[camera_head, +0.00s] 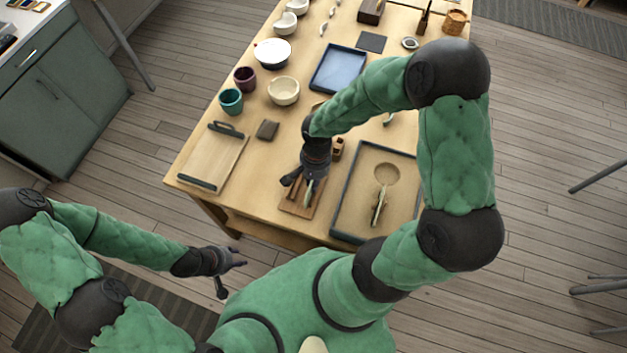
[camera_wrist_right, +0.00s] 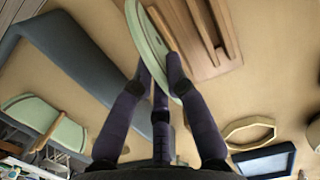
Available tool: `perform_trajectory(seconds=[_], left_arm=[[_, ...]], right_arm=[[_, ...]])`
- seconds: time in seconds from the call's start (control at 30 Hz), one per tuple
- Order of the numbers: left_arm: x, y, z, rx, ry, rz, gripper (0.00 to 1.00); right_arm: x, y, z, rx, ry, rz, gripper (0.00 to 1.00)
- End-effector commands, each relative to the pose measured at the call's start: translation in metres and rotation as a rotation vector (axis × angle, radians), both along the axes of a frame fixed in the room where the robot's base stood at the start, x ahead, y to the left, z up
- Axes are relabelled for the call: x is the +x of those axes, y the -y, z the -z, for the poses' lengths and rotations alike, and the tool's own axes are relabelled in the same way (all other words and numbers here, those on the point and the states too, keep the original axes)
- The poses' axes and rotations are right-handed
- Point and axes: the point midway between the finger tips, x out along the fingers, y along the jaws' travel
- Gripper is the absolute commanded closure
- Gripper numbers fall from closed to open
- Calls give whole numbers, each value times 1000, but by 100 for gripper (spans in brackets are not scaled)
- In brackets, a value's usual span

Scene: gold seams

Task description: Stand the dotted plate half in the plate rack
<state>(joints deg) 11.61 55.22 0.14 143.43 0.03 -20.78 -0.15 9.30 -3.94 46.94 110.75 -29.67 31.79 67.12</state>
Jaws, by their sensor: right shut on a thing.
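My right gripper (camera_head: 300,184) is over the front of the table, shut on a pale green plate half (camera_head: 309,194). In the right wrist view the plate half (camera_wrist_right: 148,32) stands on edge between the fingers (camera_wrist_right: 160,75), beside the slotted wooden plate rack (camera_wrist_right: 205,68). The rack (camera_head: 289,207) is partly hidden by the gripper in the head view. I cannot tell whether the plate half touches the rack or sits in a slot; dots are not clear. My left gripper (camera_head: 229,270) is open and empty, off the table's front edge.
A dark-rimmed tray (camera_head: 335,232) right of the rack holds another pale green piece (camera_head: 378,213), also in the wrist view (camera_wrist_right: 42,118), and a round tan disc (camera_head: 387,174). A wooden board (camera_head: 212,160) with dark handles lies left. Cups, bowls and a blue tray (camera_head: 339,69) stand farther back.

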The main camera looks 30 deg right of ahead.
Motion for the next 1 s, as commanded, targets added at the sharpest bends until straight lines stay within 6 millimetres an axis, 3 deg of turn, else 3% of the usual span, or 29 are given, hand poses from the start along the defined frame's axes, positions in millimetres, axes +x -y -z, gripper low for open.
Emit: perform_trajectory(seconds=[1.0], left_arm=[[0,0,10,0,0,0,60]], right_arm=[[0,0,6,-1,1,-1,100]])
